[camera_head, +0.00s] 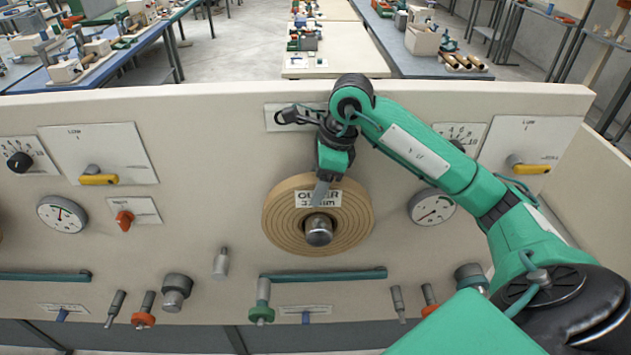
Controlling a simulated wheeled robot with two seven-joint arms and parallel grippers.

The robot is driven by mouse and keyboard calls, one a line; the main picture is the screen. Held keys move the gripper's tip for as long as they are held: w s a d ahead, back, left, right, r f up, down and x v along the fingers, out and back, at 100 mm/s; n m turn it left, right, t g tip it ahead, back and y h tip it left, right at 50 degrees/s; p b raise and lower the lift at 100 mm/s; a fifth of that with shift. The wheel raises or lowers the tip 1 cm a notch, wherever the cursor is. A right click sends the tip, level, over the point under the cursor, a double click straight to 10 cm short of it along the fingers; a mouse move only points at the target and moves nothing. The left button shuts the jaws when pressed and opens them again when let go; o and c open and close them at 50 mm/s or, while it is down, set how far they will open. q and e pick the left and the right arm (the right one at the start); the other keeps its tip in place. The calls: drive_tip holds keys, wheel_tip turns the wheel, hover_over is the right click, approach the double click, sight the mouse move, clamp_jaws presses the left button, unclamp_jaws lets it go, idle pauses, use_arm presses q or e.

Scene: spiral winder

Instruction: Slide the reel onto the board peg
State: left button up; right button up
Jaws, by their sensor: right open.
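The reel (279,228) is a tan wound disc with concentric rings, seen against the upright cream board (220,105) at its middle. A metal peg (319,231) with a rounded end shows through the reel's centre, so the reel sits around it. A white label reading "OUTER" is on the upper part of the reel, partly covered. My right gripper (321,192) points down in front of the label, just above the peg's end. It is open, and nothing shows between its fingers. Whether it touches the reel cannot be told. My left gripper is not in view.
A bare metal peg (221,263) stands left below the reel. Workbenches (130,50) stand behind the board.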

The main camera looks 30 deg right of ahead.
drive_tip(key=shift+x, duration=0.8)
clamp_jaws()
drive_tip(key=c, duration=0.8)
unclamp_jaws()
drive_tip(key=shift+r, duration=0.1)
clamp_jaws()
